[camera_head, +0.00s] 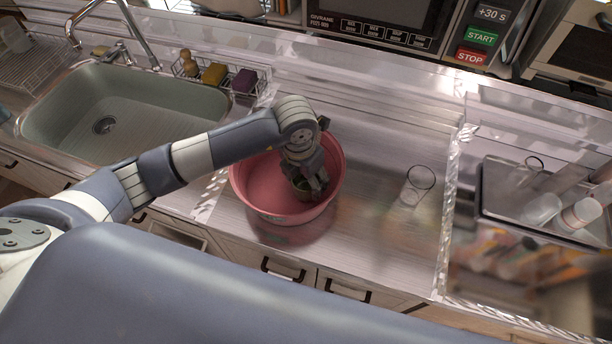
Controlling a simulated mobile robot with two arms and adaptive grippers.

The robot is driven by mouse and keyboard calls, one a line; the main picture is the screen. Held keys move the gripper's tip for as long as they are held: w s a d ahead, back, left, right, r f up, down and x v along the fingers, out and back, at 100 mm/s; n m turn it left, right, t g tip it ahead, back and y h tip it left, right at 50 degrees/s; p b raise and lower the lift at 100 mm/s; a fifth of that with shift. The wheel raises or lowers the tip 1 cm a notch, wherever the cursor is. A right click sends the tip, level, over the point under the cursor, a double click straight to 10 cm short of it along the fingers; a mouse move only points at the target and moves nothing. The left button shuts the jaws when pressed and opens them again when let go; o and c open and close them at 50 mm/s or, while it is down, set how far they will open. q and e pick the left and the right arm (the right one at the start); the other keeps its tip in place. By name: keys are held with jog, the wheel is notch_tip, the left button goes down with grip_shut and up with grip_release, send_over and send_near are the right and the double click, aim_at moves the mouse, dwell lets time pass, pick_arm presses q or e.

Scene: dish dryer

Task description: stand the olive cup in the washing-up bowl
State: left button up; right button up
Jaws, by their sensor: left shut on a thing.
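The washing-up bowl (250,183) is a round red-pink tub on the counter, near its front edge. My left gripper (312,190) reaches down inside the bowl, at its right side. It is shut on the olive cup (302,187), of which only a small dark green part shows below the fingers. The cup is inside the bowl's rim; I cannot tell whether it touches the bowl's floor. My right gripper is not in view.
A clear glass (419,182) stands on the counter right of the bowl. A tray (500,197) with glasses and cups is farther right. The sink (110,115) is at left, with a wire caddy (240,80) behind it. A microwave (375,25) stands at the back.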

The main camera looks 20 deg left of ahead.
pick_arm(q)
jog(key=shift+f, duration=0.15)
jog(key=o, duration=1.3)
jog(key=shift+r, duration=0.25)
jog(key=shift+s+a+r+b, duration=0.1)
jog(key=shift+s+r+b, duration=0.25)
jog(key=shift+r, duration=1.65)
jog(key=shift+s+a+r+b, duration=0.1)
jog(key=shift+r+b, duration=0.45)
jog(key=shift+r, duration=1.4)
jog(key=shift+s+a+r+b, duration=0.1)
jog(key=shift+s+r+b, duration=0.25)
jog(key=shift+r, duration=1.65)
jog(key=shift+w, duration=0.15)
